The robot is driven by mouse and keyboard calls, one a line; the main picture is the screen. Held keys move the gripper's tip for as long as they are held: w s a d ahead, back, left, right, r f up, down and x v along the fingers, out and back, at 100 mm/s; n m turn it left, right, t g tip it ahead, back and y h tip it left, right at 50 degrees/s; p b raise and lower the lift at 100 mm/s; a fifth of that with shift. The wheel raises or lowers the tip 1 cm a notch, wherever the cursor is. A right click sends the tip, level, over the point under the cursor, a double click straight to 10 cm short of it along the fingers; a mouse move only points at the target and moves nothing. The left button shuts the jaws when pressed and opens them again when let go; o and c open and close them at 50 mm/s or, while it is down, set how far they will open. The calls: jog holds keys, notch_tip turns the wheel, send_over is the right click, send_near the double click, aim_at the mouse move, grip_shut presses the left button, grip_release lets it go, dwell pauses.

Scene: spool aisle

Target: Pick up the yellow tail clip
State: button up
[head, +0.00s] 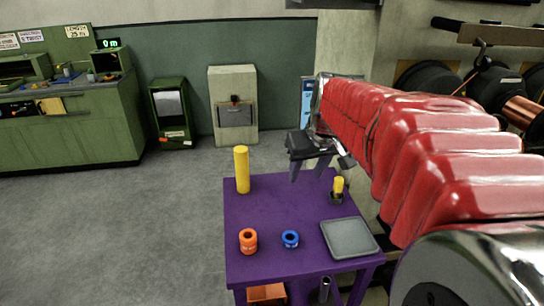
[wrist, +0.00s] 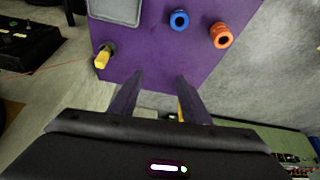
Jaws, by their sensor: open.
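A small yellow piece, likely the tail clip (head: 339,184), stands upright in a dark holder (head: 336,198) at the right side of the purple table (head: 275,205). In the wrist view the yellow clip (wrist: 102,59) is left of the fingers, near the table edge. A taller yellow cylinder (head: 242,170) stands at the table's far left corner; in the wrist view it is mostly hidden behind the right finger. My gripper (head: 309,169) is open and empty, above the far part of the table, left of the clip. Its fingers point down, apart from everything.
An orange ring (head: 248,240), a blue ring (head: 290,239) and a grey tray (head: 349,238) sit on the table's near half. An orange bin (head: 266,294) is below. Large spools (head: 490,92) stand at the right. The table's middle and the floor at left are clear.

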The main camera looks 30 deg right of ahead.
jog(key=m, duration=0.1)
send_near(340, 178)
notch_tip(340, 178, up, 3)
jog(key=shift+s+a, duration=0.4)
jog(key=shift+f, duration=0.15)
jog(key=x, duration=0.8)
jog(key=shift+d+f, duration=0.15)
jog(key=shift+f, duration=0.15)
jog(key=shift+x, duration=2.5)
jog(key=shift+s, duration=0.1)
jog(key=shift+c, duration=0.5)
grip_shut()
